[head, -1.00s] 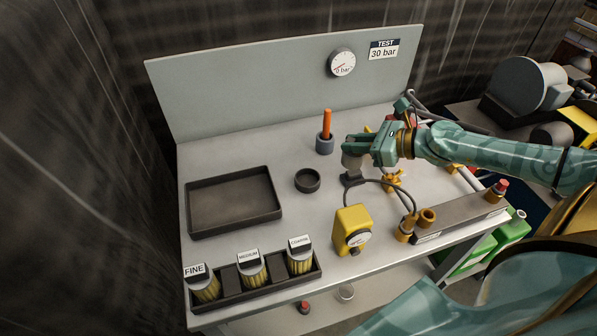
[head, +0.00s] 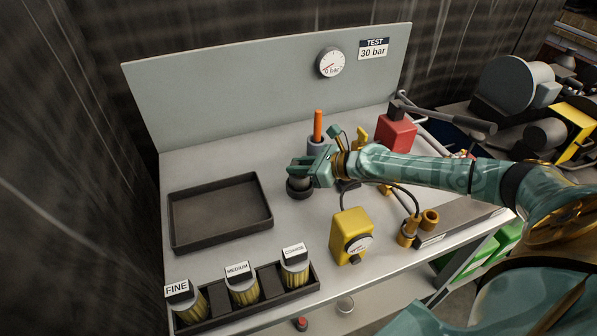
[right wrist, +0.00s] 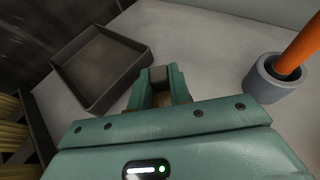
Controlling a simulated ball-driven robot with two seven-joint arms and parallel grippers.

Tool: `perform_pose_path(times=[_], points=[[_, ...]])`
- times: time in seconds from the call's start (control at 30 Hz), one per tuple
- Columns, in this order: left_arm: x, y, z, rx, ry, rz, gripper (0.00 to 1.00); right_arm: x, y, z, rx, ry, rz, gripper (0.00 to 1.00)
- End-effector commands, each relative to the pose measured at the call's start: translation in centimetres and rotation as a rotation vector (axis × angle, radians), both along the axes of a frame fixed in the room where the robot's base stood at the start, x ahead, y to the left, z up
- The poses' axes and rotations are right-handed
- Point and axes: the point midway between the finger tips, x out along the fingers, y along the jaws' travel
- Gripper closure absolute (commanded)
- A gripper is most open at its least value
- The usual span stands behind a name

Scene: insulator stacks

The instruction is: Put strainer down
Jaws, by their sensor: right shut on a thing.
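My right gripper (head: 302,172) is shut on a grey rounded piece (head: 300,183), which I take to be the strainer. The fingers hide much of it. It is at the round black ring holder (head: 300,193) on the bench; I cannot tell whether it rests in the ring or hangs just above. In the right wrist view a dark grey block-like part (right wrist: 158,74) shows between the fingertips (right wrist: 159,80). My left gripper is not in view.
An empty dark tray (head: 222,243) lies left of the ring. A blue-grey cup (head: 317,147) with an orange-handled tool (head: 318,125) stands behind it. A red block (head: 396,133) stands behind my arm.

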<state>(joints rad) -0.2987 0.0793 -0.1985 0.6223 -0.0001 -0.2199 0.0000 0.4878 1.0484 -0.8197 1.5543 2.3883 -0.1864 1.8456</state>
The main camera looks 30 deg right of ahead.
Motion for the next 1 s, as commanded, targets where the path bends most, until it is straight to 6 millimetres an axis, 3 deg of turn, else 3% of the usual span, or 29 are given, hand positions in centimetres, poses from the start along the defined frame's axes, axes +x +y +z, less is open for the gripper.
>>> perform_pose_path(times=[0.03, 0.07, 0.4, 0.43, 0.5, 0.87, 1.0], points=[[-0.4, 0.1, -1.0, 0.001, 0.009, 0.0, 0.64, 0.0, 0.0, -1.6, 0.002, 0.006, 0.0, 1.0], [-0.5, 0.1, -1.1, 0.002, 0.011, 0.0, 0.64, 0.0, 0.0, -1.7, 0.001, 0.006, -0.001, 1.0], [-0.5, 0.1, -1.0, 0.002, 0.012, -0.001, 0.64, 0.0, 0.0, -1.6, 0.001, 0.002, -0.001, 1.0], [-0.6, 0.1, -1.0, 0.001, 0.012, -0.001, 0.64, 0.0, 0.0, -1.7, 0.0, 0.001, 0.0, 0.78], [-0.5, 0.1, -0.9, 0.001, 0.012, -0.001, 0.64, 0.0, 0.0, -1.6, 0.0, 0.001, 0.0, 0.58], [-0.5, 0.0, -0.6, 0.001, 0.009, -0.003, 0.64, -0.1, -0.1, -1.1, 0.001, 0.0, 0.0, 0.58], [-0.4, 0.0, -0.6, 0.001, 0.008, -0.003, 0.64, -1.7, -1.0, -0.7, 0.0, 0.005, -0.001, 0.58]])
